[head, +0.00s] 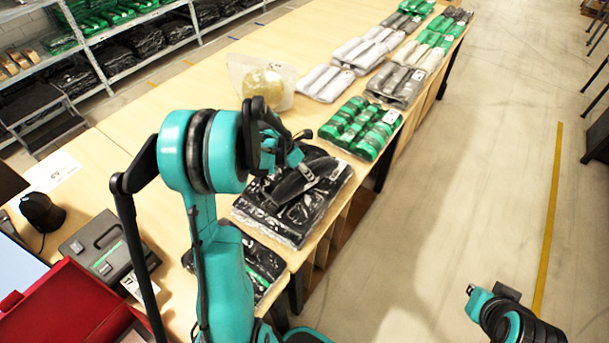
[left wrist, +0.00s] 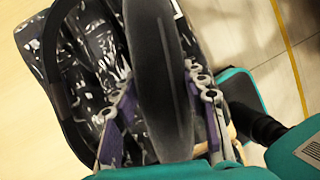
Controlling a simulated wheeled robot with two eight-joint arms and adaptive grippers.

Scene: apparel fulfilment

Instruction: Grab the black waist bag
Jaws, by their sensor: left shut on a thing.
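The black waist bag (head: 308,181) lies on top of clear-wrapped black packages at the table's right edge in the head view. In the left wrist view the bag (left wrist: 157,75) runs as a long dark shape between the two fingers, with its strap curving off to the left. My left gripper (head: 287,158) is at the bag's upper left end, and its fingers (left wrist: 160,100) are shut on the bag. The fingertips are partly hidden in the head view. My right arm shows at the lower right, away from the table; its finger state is not clear.
Clear-wrapped black packages (head: 290,222) lie under the bag. Green packages (head: 362,128) and grey and white ones lie farther along the table (head: 215,88). A clear bag with a yellow item (head: 262,82) stands behind. A red box (head: 62,312) and a scanner (head: 42,212) are at the left.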

